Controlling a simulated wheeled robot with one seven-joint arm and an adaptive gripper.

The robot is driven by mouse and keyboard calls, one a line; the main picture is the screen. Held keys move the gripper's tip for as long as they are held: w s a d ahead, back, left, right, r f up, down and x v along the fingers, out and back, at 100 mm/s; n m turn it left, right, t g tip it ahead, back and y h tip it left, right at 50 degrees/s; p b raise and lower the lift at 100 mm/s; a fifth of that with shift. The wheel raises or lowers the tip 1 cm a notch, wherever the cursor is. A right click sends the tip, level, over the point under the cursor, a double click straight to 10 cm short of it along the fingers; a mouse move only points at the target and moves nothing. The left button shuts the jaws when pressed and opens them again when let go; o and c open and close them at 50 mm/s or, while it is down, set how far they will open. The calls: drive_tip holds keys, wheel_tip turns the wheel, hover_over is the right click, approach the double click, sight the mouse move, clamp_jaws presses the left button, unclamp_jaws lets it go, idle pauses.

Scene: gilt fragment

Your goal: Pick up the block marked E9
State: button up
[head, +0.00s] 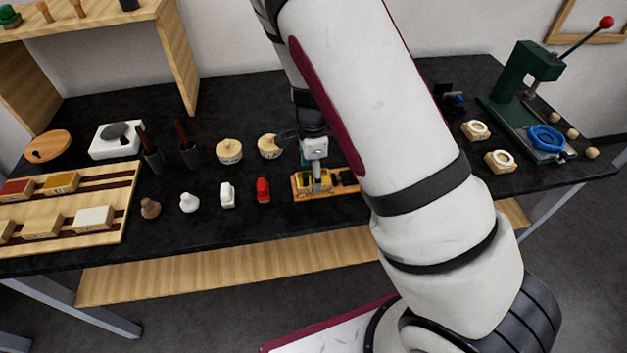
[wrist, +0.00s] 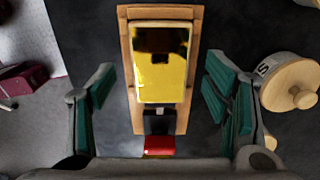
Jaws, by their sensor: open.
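No E9 mark is legible on any block. Several blocks sit in the wooden rack (head: 127,213) at the left, among them a red-topped block (head: 17,188), an ochre-topped block (head: 62,182) and a pale block (head: 93,218). In the wrist view, a yellow-topped piece (wrist: 160,84) with a dark patch lies on a narrow wooden base (wrist: 125,60). My gripper (wrist: 160,100) is open, its teal-padded fingers apart on either side of that base. In the head view the base (head: 300,196) stands at the bench's middle, under my gripper; my arm hides part of it.
A small red item (head: 263,190), white items (head: 228,195) (head: 189,202) and a brown knob (head: 150,208) line the front. A green press (head: 530,78) stands at the right.

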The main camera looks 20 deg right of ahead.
wheel_tip(320, 180, down, 2)
drive_tip(key=c, duration=1.2)
drive_tip(key=shift+r, duration=0.1)
drive_tip(key=shift+c, duration=0.2)
